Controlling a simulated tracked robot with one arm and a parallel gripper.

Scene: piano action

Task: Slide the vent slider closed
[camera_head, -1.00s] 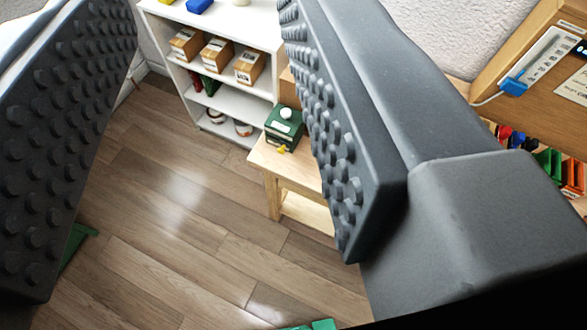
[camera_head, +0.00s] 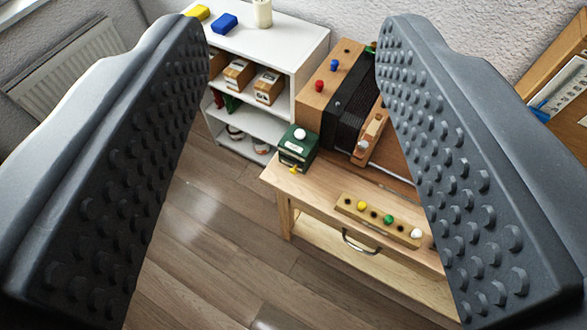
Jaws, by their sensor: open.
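My gripper (camera_head: 295,40) is open and empty, with one dark studded finger on each side of the view. Its fingers are apart from everything in the room. I cannot tell for sure which part is the vent slider. A wooden box with black bellows (camera_head: 347,98) stands on the wooden table beyond the fingers, partly hidden by the right finger. A wooden bar with a pale knob (camera_head: 363,146) is at its front. A blue piece (camera_head: 540,115) sits at the end of a pale strip on a wooden board at the far right.
The wooden table (camera_head: 310,196) has a drawer handle (camera_head: 360,243). On it are a small green box (camera_head: 297,150) and a strip with coloured knobs (camera_head: 375,219). A white shelf (camera_head: 296,42) with boxes stands behind left. A radiator (camera_head: 75,68) is at far left. Floor (camera_head: 195,240) is clear.

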